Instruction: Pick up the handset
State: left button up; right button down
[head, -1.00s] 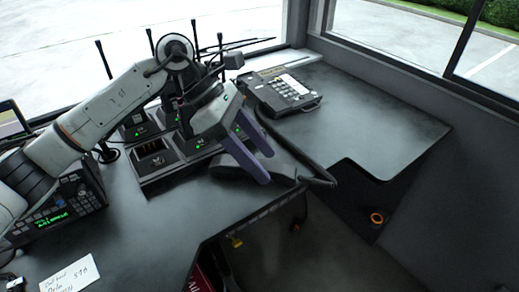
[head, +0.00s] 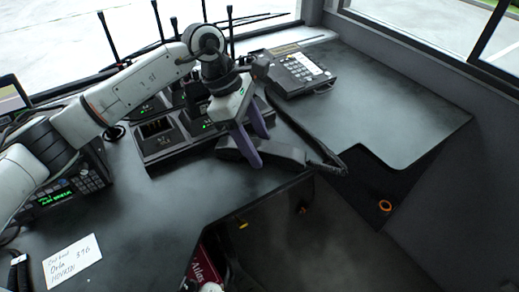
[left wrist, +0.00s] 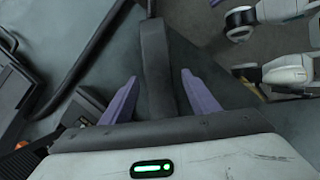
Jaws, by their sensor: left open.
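The black handset (head: 287,155) lies on the grey desk, in front of the desk phone. A dark cord runs near its right end. My left gripper (head: 261,152) is at the handset, with its purple fingers pointing down and apart. In the left wrist view the handset (left wrist: 157,65) runs lengthwise between the two open fingers (left wrist: 160,78), with gaps showing on both sides. The gripper body hides part of the handset. White parts of my own body show at the upper right of that view; no right gripper can be made out.
The desk phone (head: 298,72) with its keypad stands behind the handset. Radio chargers (head: 158,140) with upright antennas stand to the left. A paper note (head: 72,262) lies at the lower left. The desk (head: 400,115) is clear at right; its front edge has a cutout.

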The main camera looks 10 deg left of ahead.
pick_arm(q)
jog(key=shift+x, duration=0.75)
jog(key=shift+f, duration=0.15)
jog(key=c, duration=1.2)
